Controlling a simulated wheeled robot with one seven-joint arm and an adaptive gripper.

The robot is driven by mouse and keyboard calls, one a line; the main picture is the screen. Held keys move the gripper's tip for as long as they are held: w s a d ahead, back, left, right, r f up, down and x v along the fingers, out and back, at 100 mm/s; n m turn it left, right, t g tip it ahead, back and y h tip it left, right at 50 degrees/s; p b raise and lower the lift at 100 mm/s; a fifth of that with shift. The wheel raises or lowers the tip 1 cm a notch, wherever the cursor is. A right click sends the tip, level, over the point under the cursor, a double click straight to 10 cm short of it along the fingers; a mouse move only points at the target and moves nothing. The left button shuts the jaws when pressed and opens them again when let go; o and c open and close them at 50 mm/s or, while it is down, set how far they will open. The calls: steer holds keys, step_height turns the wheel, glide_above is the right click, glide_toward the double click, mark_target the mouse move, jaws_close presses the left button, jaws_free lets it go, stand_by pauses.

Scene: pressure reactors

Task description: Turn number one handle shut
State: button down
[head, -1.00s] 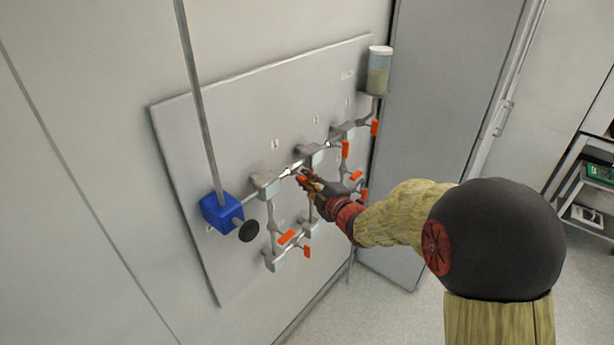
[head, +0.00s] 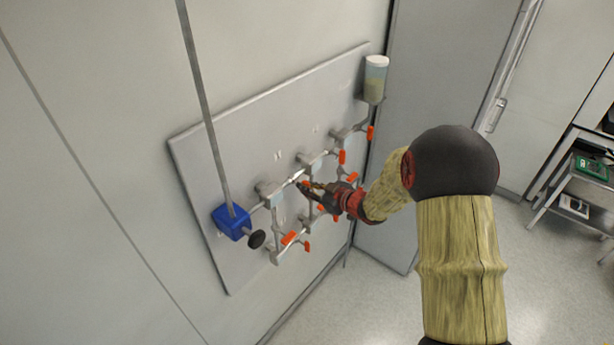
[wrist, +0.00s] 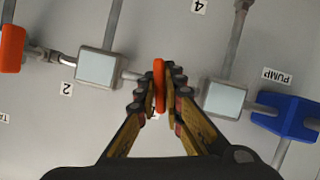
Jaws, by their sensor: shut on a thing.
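My gripper (wrist: 159,95) is shut on an orange handle (wrist: 159,82) in the wrist view, with one finger on each side of it. The handle stands across the pipe between two pale-faced valve blocks. A label behind the fingers is mostly hidden, so I cannot read its number. In the head view my gripper (head: 308,186) reaches the upper pipe of the wall panel from the right, and a bit of the orange handle (head: 304,183) shows at its tips.
A blue pump block (head: 230,221) with a black knob (head: 257,239) sits at the panel's lower left. Other orange handles, such as one on the lower pipe (head: 288,238), stand close to my gripper. A capped container (head: 374,80) is at the panel's upper right.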

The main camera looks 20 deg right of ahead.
steer(key=shift+m+g+y+p, duration=0.55)
steer(key=shift+m+p, duration=0.55)
steer(key=shift+p, duration=0.95)
steer(key=shift+f, duration=0.1)
steer(key=c, duration=1.9)
jaws_free()
steer(key=shift+d, duration=0.1)
steer(key=v, duration=1.2)
steer(key=shift+f, duration=0.1)
